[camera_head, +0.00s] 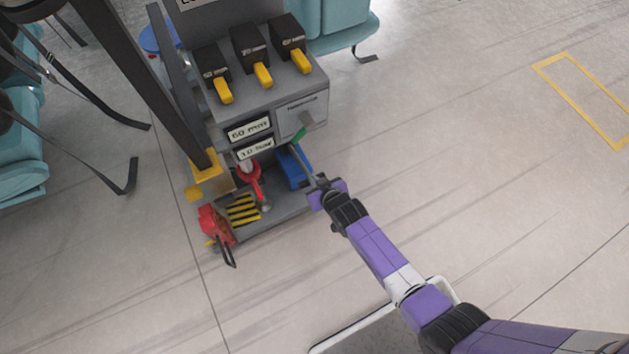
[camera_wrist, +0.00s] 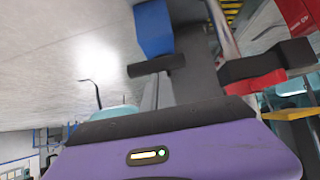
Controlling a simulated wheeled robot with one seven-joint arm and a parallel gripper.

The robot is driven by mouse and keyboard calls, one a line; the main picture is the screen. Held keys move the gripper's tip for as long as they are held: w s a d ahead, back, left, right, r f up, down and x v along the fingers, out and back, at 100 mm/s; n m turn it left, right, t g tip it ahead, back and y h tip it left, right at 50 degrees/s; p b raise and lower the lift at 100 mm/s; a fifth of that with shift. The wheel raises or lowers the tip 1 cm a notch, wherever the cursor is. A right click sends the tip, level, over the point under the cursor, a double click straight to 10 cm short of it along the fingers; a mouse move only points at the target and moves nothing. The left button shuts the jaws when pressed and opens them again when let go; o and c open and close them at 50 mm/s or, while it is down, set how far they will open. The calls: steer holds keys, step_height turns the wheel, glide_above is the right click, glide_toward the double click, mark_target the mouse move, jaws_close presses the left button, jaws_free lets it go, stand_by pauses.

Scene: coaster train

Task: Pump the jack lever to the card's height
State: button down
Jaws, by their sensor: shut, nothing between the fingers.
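A grey stand (camera_head: 262,95) carries a card reading "60 mm" (camera_head: 249,129), with a second small label (camera_head: 255,149) below it. Lower down are a blue block (camera_head: 292,168), a bar with a green part (camera_head: 299,134) and a red jack-like part (camera_head: 252,178). I cannot tell which bar is the jack lever. My gripper (camera_head: 318,184) is shut and empty, close to the right of the blue block; contact is unclear. In the wrist view the blue block (camera_wrist: 153,28) and a silver rod (camera_wrist: 222,32) show ahead.
Three black boxes with yellow levers (camera_head: 262,74) top the stand. A yellow-black striped plate (camera_head: 243,209) lies at its base, with a red item (camera_head: 213,224) beside it. Teal seats (camera_head: 340,24) stand behind, and straps hang at left. The floor at right is open.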

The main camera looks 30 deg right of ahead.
steer(key=shift+s+f+b, duration=0.25)
steer(key=shift+f+b, duration=0.15)
steer(key=shift+f, duration=0.15)
steer(key=shift+s+f+b, duration=0.2)
steer(key=shift+f+b, duration=0.15)
steer(key=shift+f, duration=0.15)
